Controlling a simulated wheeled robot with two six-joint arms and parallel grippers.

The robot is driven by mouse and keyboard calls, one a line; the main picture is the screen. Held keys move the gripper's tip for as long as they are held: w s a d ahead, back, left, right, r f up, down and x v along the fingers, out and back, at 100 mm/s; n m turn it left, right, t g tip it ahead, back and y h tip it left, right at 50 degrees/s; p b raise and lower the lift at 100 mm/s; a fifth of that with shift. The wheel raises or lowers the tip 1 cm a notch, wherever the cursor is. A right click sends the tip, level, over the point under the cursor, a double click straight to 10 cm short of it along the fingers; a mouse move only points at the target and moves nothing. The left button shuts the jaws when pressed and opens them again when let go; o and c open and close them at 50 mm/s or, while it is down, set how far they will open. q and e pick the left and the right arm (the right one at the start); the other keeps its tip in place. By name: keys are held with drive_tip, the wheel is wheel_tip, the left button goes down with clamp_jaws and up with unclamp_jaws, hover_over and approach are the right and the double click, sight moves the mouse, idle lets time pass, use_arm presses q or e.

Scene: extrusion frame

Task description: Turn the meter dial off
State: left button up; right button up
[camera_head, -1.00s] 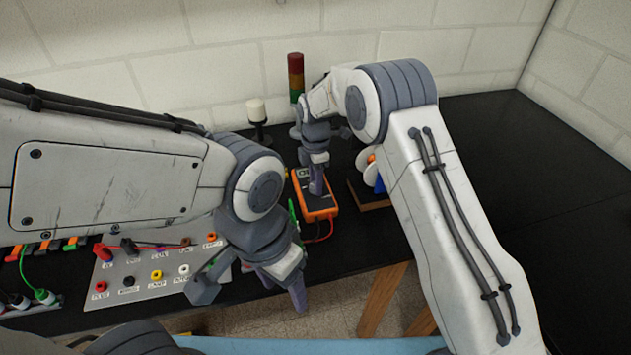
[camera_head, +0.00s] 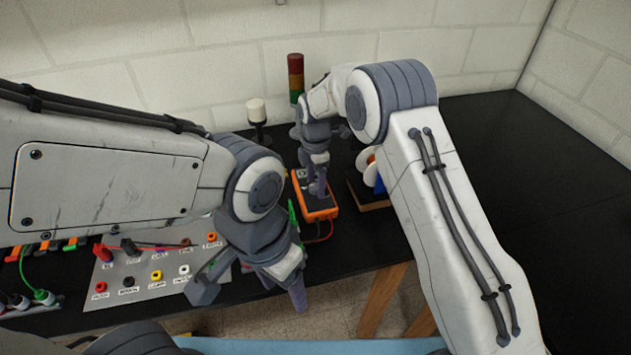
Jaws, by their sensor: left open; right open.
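The orange and dark meter (camera_head: 328,212) lies on the black table, with a red lead at its lower end. My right gripper (camera_head: 317,192) points down over the meter's face, its fingertips at or just above it. The gripper hides the dial, so I cannot tell its setting or whether the fingers touch it. The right gripper is open. My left gripper (camera_head: 252,296) is open and empty, pointing down near the table's front edge, to the right of the socket panel.
A grey panel (camera_head: 140,283) with several coloured sockets lies at left. A red-amber-green stack light (camera_head: 295,78) and a white-topped post (camera_head: 257,112) stand behind. A wooden-based item (camera_head: 370,197) sits right of the meter. The table's right side is clear.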

sight(315, 186)
drive_tip(key=shift+r, duration=0.5)
wheel_tip(315, 186, up, 10)
drive_tip(key=b, duration=0.2)
drive_tip(key=shift+f, duration=0.25)
drive_tip(key=shift+s, duration=0.1)
